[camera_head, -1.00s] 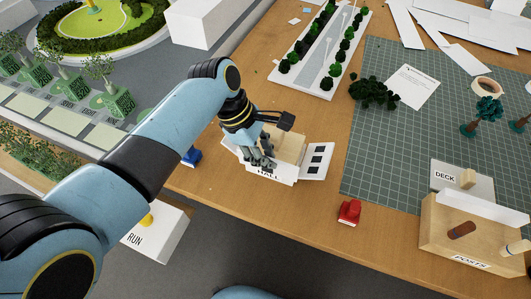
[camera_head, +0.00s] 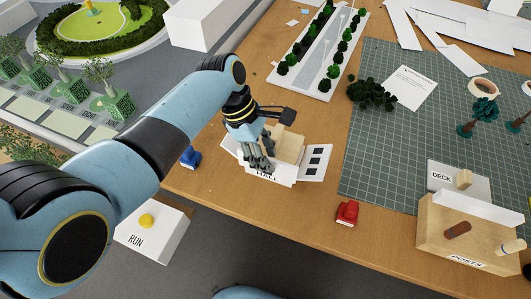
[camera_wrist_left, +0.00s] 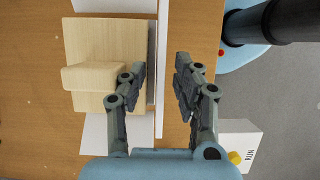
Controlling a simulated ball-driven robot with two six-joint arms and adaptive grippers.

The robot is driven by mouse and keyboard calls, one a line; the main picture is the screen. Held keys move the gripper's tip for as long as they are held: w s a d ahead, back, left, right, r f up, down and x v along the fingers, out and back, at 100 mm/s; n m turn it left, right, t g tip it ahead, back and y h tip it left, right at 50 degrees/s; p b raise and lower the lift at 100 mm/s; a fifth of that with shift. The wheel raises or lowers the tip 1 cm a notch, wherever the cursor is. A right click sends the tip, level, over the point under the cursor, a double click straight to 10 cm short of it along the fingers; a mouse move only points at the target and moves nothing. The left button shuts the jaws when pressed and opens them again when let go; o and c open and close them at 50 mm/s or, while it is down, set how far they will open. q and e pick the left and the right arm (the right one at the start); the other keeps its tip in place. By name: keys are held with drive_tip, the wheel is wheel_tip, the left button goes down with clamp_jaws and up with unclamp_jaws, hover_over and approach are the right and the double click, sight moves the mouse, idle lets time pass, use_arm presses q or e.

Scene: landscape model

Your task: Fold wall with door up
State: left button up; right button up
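The small hall model stands near the table's front edge, with a pale wooden core (camera_head: 289,150) and a front piece (camera_head: 277,180) marked HALL. A white panel with dark windows (camera_head: 317,162) spreads out on its right. My left gripper (camera_head: 262,160) is over the model's front, partly hiding the lettering. In the left wrist view its fingers (camera_wrist_left: 160,85) are apart, with a white wall strip (camera_wrist_left: 161,60) seen edge-on between them. The left finger is over the wooden core, the right finger on the outer side. I cannot make out a door. My right gripper is out of view.
A red toy car (camera_head: 347,212) and a blue one (camera_head: 191,157) flank the model. A white RUN box (camera_head: 155,240) with a yellow button is below the table edge.

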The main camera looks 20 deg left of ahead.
use_arm(q)
drive_tip(key=shift+a+r, duration=0.1)
drive_tip(key=shift+r, duration=0.1)
drive_tip(key=v, duration=1.1)
drive_tip(key=shift+r, duration=0.3)
